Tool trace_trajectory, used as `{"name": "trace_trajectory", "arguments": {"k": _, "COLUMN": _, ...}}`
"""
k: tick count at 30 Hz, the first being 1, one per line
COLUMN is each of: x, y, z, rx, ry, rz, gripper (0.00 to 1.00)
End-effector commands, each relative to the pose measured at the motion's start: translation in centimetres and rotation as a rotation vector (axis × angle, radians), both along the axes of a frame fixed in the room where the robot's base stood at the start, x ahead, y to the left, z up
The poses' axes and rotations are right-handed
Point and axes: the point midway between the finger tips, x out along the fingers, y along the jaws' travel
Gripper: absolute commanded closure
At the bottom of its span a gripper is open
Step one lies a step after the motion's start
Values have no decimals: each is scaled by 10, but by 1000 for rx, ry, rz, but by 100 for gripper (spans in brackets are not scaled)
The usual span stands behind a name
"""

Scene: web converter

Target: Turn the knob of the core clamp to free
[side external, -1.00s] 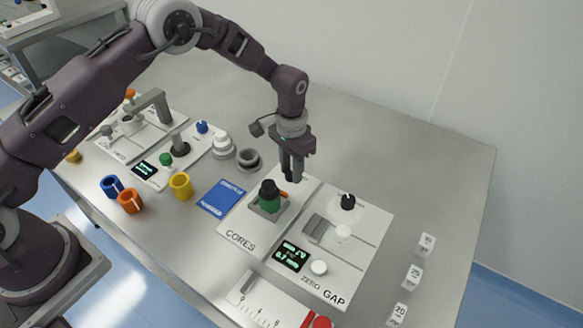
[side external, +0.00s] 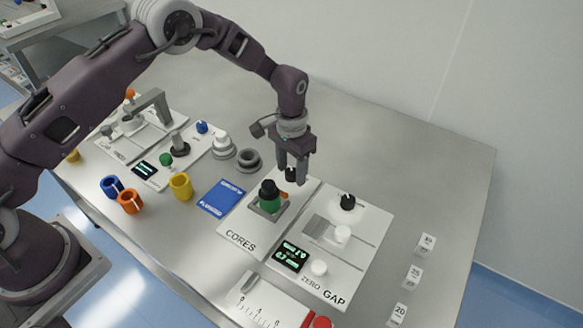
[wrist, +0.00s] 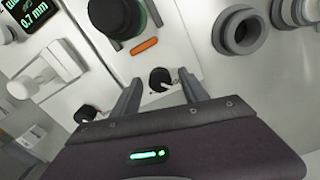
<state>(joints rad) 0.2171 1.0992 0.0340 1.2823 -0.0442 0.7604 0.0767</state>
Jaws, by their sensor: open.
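The core clamp's knob (wrist: 160,78) is small and black with a light mark, on the white CORES panel (side external: 236,234). In the wrist view it sits between the fingertips of my gripper (wrist: 161,92). The fingers are open, with visible space on both sides of the knob. In the side view my gripper (side external: 291,178) points down at the panel's back end, with the dark knob (side external: 291,174) partly hidden between the fingers. A green and black core (side external: 269,196) stands in a grey holder, with an orange bar (wrist: 145,45) beside it. The knob's position labels are not readable.
The GAP panel (side external: 335,274) adjoins on the right, with another black knob (side external: 348,202) and a white knob (side external: 342,234). The table behind is clear.

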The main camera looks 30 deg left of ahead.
Motion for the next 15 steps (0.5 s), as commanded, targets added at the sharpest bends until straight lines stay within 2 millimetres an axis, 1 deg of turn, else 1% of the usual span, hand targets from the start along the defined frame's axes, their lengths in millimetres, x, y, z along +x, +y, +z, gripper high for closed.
{"name": "trace_trajectory", "arguments": {"k": 2, "x": 0, "y": 0, "z": 2, "rx": 0, "ry": 0, "rz": 0, "gripper": 48}}
{"name": "trace_trajectory", "arguments": {"k": 5, "x": 1, "y": 0, "z": 18, "rx": -1, "ry": -4, "rz": 0, "gripper": 48}}
{"name": "trace_trajectory", "arguments": {"k": 9, "x": 1, "y": 0, "z": 48, "rx": -1, "ry": -4, "rz": 0, "gripper": 48}}
{"name": "trace_trajectory", "arguments": {"k": 12, "x": 1, "y": 0, "z": 63, "rx": -1, "ry": -3, "rz": 0, "gripper": 48}}
{"name": "trace_trajectory", "arguments": {"k": 15, "x": 0, "y": 0, "z": 70, "rx": 0, "ry": -1, "rz": 0, "gripper": 48}}
